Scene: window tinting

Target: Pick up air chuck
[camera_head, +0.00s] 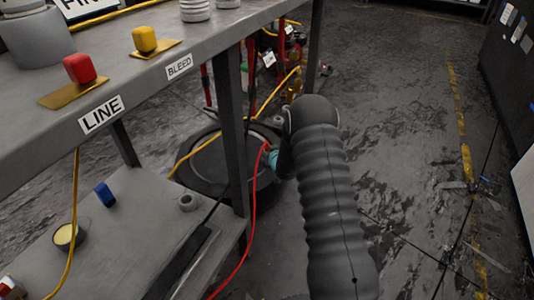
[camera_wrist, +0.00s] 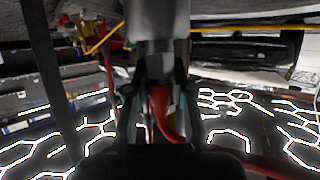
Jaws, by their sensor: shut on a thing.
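In the wrist view my gripper (camera_wrist: 158,100) has its two dark fingers on either side of a red piece (camera_wrist: 160,104), which I take to be the air chuck. It is shut on this piece, which curves downward between the fingers. In the head view my arm covers most of the gripper, and only a teal bit (camera_head: 273,158) shows left of the arm. A red hose (camera_head: 252,215) runs up from the lower shelf to that spot. The chuck's exact shape is hidden there.
The grey bench (camera_head: 210,35) holds a red block (camera_head: 79,67) and a yellow block (camera_head: 144,39), with LINE and BLEED labels on its edge. A lower shelf (camera_head: 140,225) holds a blue item (camera_head: 105,194). A round black object (camera_head: 200,170) sits behind the bench leg. Floor at right is open.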

